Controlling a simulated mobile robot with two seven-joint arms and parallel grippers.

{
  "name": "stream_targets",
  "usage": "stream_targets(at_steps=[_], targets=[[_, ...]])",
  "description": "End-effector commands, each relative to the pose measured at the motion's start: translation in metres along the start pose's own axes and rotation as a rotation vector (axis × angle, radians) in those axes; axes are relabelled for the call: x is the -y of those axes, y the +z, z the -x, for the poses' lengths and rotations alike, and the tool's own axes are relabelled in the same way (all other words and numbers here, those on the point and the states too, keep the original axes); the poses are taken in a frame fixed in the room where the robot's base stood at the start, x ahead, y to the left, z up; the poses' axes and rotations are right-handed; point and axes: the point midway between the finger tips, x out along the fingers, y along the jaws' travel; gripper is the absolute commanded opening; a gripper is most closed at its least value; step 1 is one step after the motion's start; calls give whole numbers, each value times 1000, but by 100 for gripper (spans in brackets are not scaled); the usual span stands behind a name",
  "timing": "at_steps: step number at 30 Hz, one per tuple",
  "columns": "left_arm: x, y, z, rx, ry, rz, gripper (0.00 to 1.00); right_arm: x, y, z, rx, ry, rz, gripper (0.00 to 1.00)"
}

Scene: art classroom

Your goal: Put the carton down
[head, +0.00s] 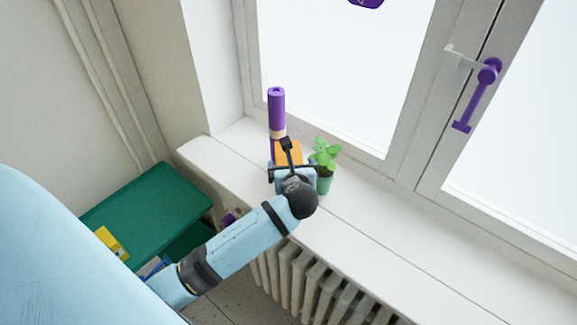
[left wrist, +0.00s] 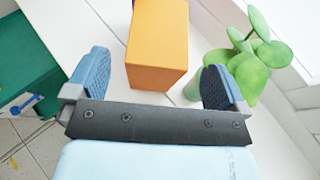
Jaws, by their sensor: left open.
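The carton, an orange box (head: 289,150), stands on the white windowsill (head: 390,224) in the head view, partly hidden behind my left gripper (head: 293,170). In the left wrist view the orange carton (left wrist: 157,52) is just ahead of and between the fingers of my left gripper (left wrist: 155,66). The fingers are spread wide, with a gap on both sides of the carton. My right gripper is in neither view.
A potted green plant (head: 324,160) stands close to the right of the carton. A purple cylinder (head: 276,112) rises behind it. A green cabinet (head: 150,208) is at left, a radiator (head: 318,290) below the sill. The sill to the right is clear.

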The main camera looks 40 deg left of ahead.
Motion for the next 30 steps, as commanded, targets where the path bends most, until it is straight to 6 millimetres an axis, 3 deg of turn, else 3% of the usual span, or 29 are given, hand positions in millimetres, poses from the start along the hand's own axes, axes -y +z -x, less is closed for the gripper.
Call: stream_targets(at_steps=[8, 16, 25, 26, 30], targets=[[0, 1, -23, -1, 2, 2, 100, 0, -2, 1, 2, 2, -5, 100], [0, 1, -63, -1, 2, 2, 100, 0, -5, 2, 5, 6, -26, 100], [0, 0, -70, -1, 0, 3, 100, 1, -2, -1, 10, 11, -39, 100], [0, 0, -70, -1, 0, 3, 98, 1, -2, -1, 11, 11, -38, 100], [0, 0, -70, -1, 0, 3, 66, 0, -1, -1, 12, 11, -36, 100]])
